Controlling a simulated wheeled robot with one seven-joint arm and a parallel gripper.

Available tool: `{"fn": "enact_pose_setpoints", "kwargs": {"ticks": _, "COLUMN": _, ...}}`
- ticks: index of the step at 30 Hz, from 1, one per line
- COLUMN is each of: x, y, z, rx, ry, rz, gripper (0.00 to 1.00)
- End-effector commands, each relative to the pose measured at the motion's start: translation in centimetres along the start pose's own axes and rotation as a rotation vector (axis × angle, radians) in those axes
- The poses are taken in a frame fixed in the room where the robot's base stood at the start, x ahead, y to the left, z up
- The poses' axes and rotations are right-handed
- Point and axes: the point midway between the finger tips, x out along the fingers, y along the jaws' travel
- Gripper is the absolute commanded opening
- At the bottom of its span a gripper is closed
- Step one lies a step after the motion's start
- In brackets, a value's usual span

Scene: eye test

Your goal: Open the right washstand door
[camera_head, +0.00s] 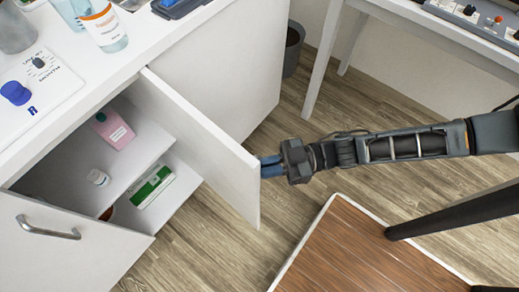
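The washstand (217,60) is a white cabinet at the left. Its right door (194,130) stands well open, swung out over the floor, and shelves show inside. The left door (50,258) carries a metal bar handle (48,229) and looks closed. My gripper (268,165), with blue fingertips, is at the outer side of the right door, close to its free edge. The door partly hides the fingertips and its outer face, so I cannot tell whether they touch it or hold a handle, or whether they are open or shut.
A clear bottle (103,25) stands on top. A white-edged wooden surface (355,255) is at lower right, a white table (440,32) at upper right. Floor (205,245) shows between.

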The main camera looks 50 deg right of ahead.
Motion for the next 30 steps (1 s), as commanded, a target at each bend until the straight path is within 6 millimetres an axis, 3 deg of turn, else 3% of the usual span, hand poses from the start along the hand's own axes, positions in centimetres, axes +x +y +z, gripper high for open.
{"fn": "enact_pose_setpoints", "kwargs": {"ticks": 1, "x": 0.37, "y": 0.97, "z": -0.4, "rx": 0.0, "ry": 0.007, "rz": 0.022, "gripper": 0.0}}
{"fn": "enact_pose_setpoints", "kwargs": {"ticks": 8, "x": 0.39, "y": 0.95, "z": -0.43, "rx": -0.001, "ry": 0.008, "rz": 0.021, "gripper": 0.0}}
{"fn": "enact_pose_setpoints", "kwargs": {"ticks": 9, "x": 0.39, "y": 0.95, "z": -0.43, "rx": -0.001, "ry": 0.008, "rz": 0.021, "gripper": 0.14}}
{"fn": "enact_pose_setpoints", "kwargs": {"ticks": 17, "x": 0.31, "y": 0.92, "z": -0.51, "rx": -0.003, "ry": 0.01, "rz": 0.019, "gripper": 0.38}}
{"fn": "enact_pose_setpoints", "kwargs": {"ticks": 30, "x": 0.11, "y": 0.71, "z": -0.31, "rx": -0.004, "ry": 0.004, "rz": 0.014, "gripper": 0.38}}
